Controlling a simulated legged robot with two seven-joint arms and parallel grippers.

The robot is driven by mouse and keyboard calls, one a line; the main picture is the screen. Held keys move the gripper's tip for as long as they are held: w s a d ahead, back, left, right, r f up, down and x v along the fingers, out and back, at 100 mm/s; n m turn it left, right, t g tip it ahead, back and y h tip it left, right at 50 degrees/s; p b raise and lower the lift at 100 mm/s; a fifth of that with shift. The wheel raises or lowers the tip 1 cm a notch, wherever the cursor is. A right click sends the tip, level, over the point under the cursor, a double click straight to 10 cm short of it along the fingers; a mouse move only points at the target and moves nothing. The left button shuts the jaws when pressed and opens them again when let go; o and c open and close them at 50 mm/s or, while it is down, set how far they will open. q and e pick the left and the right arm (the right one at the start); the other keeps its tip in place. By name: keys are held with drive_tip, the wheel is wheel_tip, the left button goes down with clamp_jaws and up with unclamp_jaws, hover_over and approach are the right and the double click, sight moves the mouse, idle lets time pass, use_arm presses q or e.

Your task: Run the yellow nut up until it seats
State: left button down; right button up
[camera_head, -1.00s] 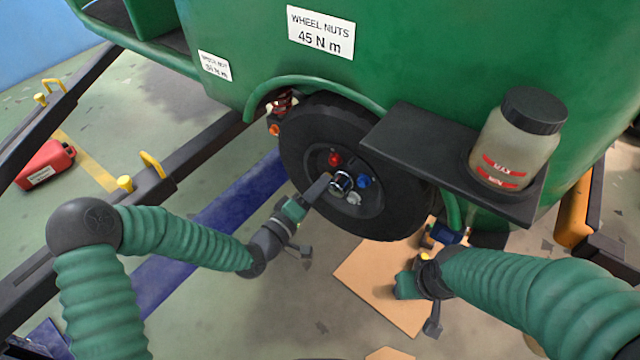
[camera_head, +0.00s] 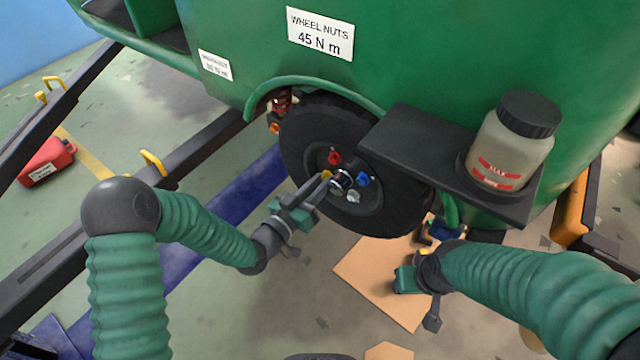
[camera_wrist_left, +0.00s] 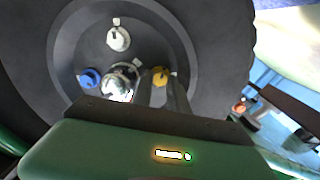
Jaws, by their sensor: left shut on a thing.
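The yellow nut (camera_head: 327,174) is at the left side of the black wheel's (camera_head: 305,125) hub face, at the tips of my left gripper (camera_head: 323,181). In the left wrist view the yellow nut (camera_wrist_left: 160,76) shows at the ends of the fingers (camera_wrist_left: 163,90), which are shut on it. The fingers hide part of it and its stud, so I cannot tell how close it is to the wheel face. My right gripper (camera_head: 407,280) is low at the right, apart from the wheel; its jaws are too small to read.
A red nut (camera_head: 334,158), a blue nut (camera_head: 363,179) and a white nut (camera_head: 353,196) surround the shiny hub centre (camera_head: 342,181). A black shelf (camera_head: 425,150) carrying a bottle (camera_head: 510,140) juts out right of the wheel. A cardboard sheet (camera_head: 375,285) lies below.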

use_arm(q)
drive_tip(key=m+b, duration=0.1)
drive_tip(key=m, duration=0.4)
drive_tip(key=shift+a+f, duration=0.1)
drive_tip(key=shift+f, duration=0.05)
drive_tip(key=shift+m, duration=0.3)
idle(0.3)
drive_tip(key=c, duration=1.6)
unclamp_jaws()
drive_tip(key=o, duration=0.3)
drive_tip(key=shift+s, duration=0.1)
